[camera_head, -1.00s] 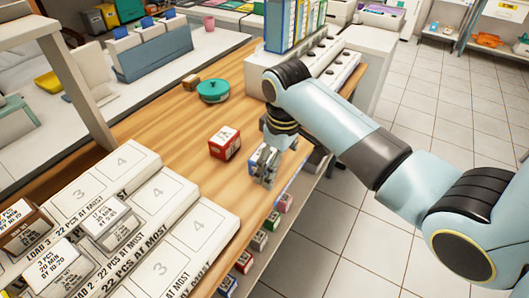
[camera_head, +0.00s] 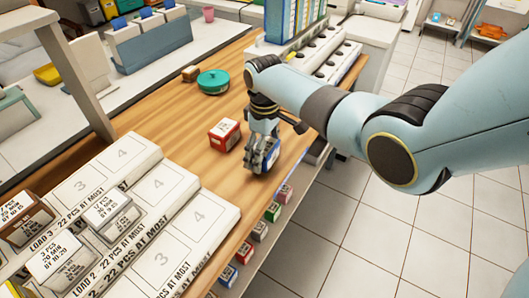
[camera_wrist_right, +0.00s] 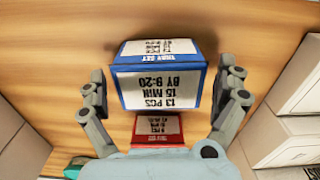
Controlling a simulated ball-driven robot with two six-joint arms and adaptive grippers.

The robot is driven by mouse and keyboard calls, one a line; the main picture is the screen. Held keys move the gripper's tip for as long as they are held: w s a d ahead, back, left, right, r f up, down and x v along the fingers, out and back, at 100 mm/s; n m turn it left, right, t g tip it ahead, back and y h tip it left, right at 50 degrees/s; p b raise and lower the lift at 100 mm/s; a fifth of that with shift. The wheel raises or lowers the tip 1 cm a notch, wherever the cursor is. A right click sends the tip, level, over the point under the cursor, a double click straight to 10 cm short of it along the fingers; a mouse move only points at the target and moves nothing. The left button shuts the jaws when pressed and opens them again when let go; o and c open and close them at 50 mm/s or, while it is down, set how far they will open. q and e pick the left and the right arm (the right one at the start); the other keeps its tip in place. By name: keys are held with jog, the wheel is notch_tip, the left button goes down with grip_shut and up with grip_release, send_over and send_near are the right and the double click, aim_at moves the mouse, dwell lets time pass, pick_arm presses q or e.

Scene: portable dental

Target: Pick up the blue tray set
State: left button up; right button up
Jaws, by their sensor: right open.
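The blue tray set (camera_wrist_right: 160,80) is a small blue box with white printed labels reading "TRAY SET" and "13 PCS 15 MIN BY 9-20". In the right wrist view it lies between the two fingers of my right gripper (camera_wrist_right: 166,92), with a gap on each side. In the head view it shows partly (camera_head: 272,155) on the wooden table, mostly hidden by my right gripper (camera_head: 262,152), which points down over it. The right gripper is open. My left gripper is not in view.
A red box (camera_head: 224,134) stands close by on the table (camera_head: 180,125), left of my right gripper. White numbered trays (camera_head: 175,240) lie at the front left. Several small boxes sit on a shelf below the table edge.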

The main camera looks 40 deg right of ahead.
jog(key=shift+f, duration=0.65)
jog(key=c, duration=1.3)
jog(key=shift+o, duration=0.2)
jog(key=shift+r, duration=0.1)
